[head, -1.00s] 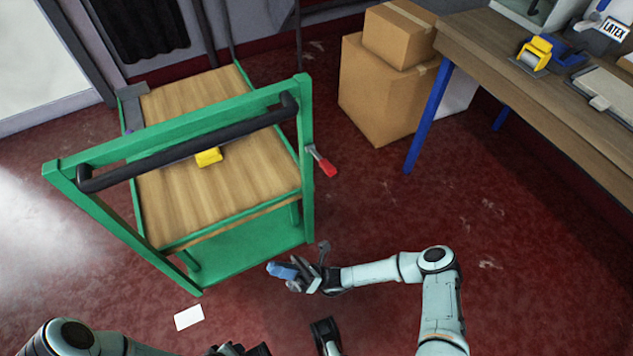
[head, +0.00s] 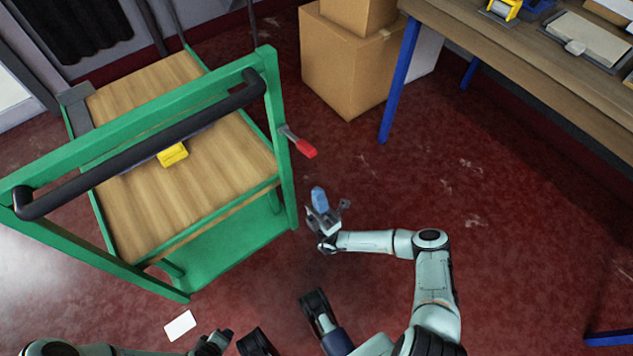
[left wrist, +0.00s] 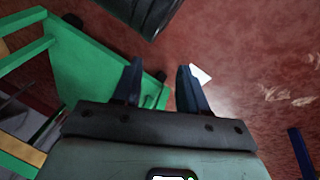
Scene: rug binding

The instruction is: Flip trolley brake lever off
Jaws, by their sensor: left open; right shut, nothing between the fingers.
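The trolley (head: 282,190) has a green frame, wooden deck and black handle bar. Its brake lever (head: 305,148) has a red grip on a grey metal arm, sticking out from the right post and slanting down to the right. My right gripper (head: 319,196) is shut and empty, with blue fingers pointing up the picture; it appears below the lever, clear of it. My left gripper, low in the head view (head: 222,338), also shows in the left wrist view (left wrist: 160,85), open and empty. The trolley's green part (left wrist: 95,65) is beyond its fingers there; the lever is not discernible.
A yellow object (head: 173,154) lies on the trolley deck. Cardboard boxes (head: 345,70) stand behind, and a workbench (head: 540,75) with blue legs is at the right. A white card (head: 180,326) lies on the red floor. Floor between trolley and bench is open.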

